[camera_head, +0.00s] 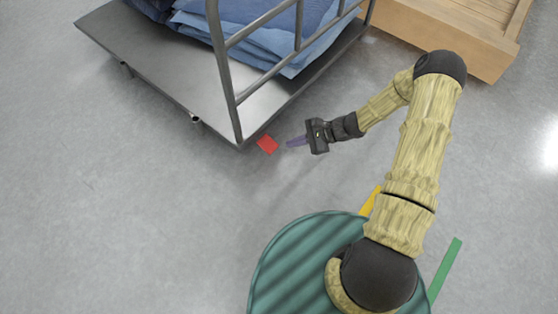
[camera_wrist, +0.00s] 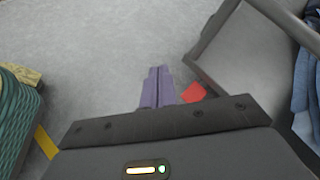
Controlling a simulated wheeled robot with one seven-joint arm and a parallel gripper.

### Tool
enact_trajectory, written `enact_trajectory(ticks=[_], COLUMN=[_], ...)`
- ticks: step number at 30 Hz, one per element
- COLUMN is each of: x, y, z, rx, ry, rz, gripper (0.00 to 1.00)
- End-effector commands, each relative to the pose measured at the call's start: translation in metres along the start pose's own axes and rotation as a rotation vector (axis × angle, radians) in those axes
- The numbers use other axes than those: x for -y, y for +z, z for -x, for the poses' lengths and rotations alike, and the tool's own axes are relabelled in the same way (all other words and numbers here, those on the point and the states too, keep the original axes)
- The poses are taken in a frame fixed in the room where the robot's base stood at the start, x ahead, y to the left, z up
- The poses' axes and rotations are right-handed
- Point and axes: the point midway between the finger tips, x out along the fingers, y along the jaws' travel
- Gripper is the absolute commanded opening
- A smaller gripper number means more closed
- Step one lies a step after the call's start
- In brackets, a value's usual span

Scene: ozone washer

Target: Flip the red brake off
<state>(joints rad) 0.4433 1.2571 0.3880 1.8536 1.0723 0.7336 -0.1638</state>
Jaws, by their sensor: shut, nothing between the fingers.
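The red brake (camera_head: 267,144) is a small flat red pedal at the near corner of a grey metal cart (camera_head: 150,62). In the wrist view the red brake (camera_wrist: 194,93) shows just right of my fingertips, partly hidden by my gripper. My gripper (camera_head: 291,143) has purple fingers that point left at the brake from its right side. A small gap shows between the fingertips and the brake in the head view. In the wrist view the fingers (camera_wrist: 157,76) lie side by side, shut and empty. I cannot tell their height relative to the brake.
Folded blue cloth (camera_head: 255,30) lies on the cart behind its metal rail (camera_head: 223,70). A wooden pallet or bench (camera_head: 450,35) stands at the upper right. Open grey floor (camera_head: 120,220) lies left of and below the cart. A yellow strip (camera_head: 370,200) and a green strip (camera_head: 445,270) show by my base.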

Motion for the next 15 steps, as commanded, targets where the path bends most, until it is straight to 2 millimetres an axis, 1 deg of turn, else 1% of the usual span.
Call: enact_trajectory(ticks=[1, 5, 6, 8, 12, 14, 15], x=[-0.008, -0.013, -0.014, -0.016, -0.022, -0.025, -0.028], y=[-0.03, -0.074, -0.088, -0.11, -0.161, -0.184, -0.2], z=[-0.02, -0.049, -0.058, -0.07, -0.096, -0.106, -0.113], rx=[0.024, 0.079, 0.095, 0.119, 0.17, 0.19, 0.203], ry=[-0.04, -0.15, -0.185, -0.239, -0.369, -0.427, -0.465], rz=[-0.04, -0.137, -0.167, -0.213, -0.319, -0.367, -0.398], gripper=[0.0, 0.0, 0.0, 0.0, 0.0, 0.0, 0.0])
